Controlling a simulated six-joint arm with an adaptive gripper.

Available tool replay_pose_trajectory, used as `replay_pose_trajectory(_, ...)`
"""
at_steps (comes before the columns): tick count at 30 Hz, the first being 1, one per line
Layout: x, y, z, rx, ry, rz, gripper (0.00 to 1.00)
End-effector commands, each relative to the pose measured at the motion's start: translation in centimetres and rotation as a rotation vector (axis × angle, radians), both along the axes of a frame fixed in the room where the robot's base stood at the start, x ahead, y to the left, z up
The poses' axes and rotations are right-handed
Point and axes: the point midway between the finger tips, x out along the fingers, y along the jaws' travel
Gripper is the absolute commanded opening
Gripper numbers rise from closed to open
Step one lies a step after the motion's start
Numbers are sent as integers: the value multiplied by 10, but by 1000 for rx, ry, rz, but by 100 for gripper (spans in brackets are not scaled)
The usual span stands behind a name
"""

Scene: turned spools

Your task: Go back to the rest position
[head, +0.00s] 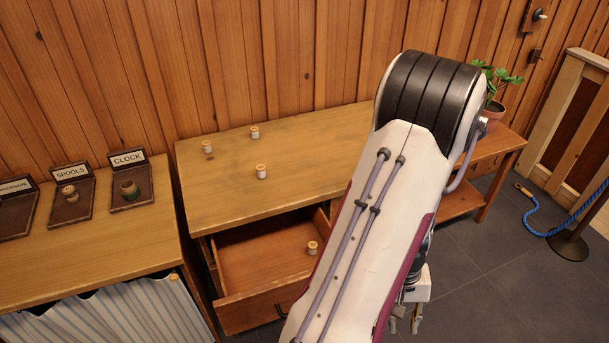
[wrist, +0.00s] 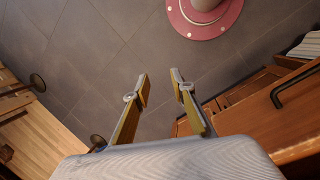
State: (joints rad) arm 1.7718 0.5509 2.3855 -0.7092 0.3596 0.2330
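My gripper (head: 405,318) hangs low beside the cabinet's right part, partly hidden behind my arm in the head view. In the wrist view my gripper (wrist: 160,84) has its two fingers apart, with nothing between them and grey floor beyond. Three pale spools, one at the left (head: 207,147), one at the back (head: 254,132) and one nearer the front (head: 261,172), stand on the wooden cabinet top (head: 300,150). Another spool (head: 312,248) is in the open drawer (head: 255,260). My arm hides the drawer's right side.
On the left table, a tray labelled SPOOLS (head: 82,211) holds a wooden spool piece and a CLOCK tray (head: 140,203) holds a greenish one. A potted plant (head: 491,115) stands at the back right. A blue rope (head: 545,231) hangs from a post at right. Floor (head: 480,270) is clear there.

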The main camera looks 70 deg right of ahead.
Motion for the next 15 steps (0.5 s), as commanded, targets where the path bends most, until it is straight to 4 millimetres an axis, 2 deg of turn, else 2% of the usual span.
replay_pose_trajectory(1, 10, -4, 11, -7, 9, 20, 25)
replay_pose_trajectory(7, 44, -8, 46, -16, 31, 82, 25)
replay_pose_trajectory(15, 97, -3, 89, -36, 31, 168, 25)
